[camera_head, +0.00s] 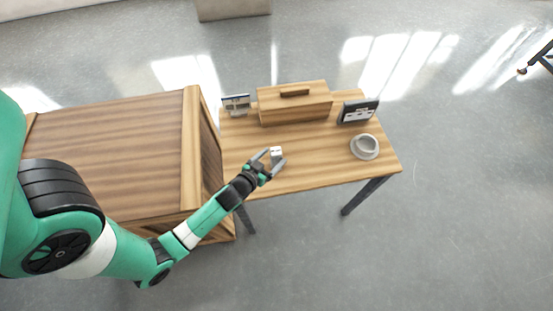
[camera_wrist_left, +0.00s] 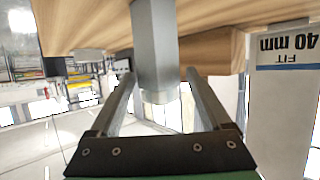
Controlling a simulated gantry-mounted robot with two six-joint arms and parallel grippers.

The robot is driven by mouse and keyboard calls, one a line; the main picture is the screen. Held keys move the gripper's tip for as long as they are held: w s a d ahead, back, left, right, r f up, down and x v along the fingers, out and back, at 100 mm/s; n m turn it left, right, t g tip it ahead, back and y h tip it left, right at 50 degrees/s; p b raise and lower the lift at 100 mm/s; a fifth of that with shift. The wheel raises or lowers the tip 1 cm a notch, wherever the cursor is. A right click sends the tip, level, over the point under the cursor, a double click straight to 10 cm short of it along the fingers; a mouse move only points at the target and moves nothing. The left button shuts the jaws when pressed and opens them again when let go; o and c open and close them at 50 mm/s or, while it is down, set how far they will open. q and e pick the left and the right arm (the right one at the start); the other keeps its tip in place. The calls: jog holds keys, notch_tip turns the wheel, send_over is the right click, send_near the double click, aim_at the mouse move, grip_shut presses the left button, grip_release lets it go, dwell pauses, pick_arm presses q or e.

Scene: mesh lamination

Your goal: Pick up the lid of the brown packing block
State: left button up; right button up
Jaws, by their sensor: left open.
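The brown packing block (camera_head: 292,114) is a long wooden box at the back of the table. Its lid (camera_head: 270,93) is on top and carries a dark bar handle (camera_head: 295,93). My left gripper (camera_head: 273,160) is open in front of the block, apart from it and nearer to me. A small pale grey post (camera_head: 276,151) stands at its fingertips. In the left wrist view, which is upside down, a grey post (camera_wrist_left: 155,45) shows between the open fingers (camera_wrist_left: 158,100); whether they touch it is unclear. My right gripper is not in view.
A label card (camera_head: 236,104) stands left of the block and a dark framed card (camera_head: 358,111) right of it. A grey round cup (camera_head: 365,146) sits at the table's right. A large wooden crate (camera_head: 110,150) flanks the table's left. The table's front middle (camera_head: 315,165) is clear.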

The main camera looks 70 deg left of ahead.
pick_arm(q)
jog(key=shift+b+x, duration=0.6)
jog(key=shift+x, duration=2.1)
jog(key=shift+d+r, duration=0.1)
grip_shut()
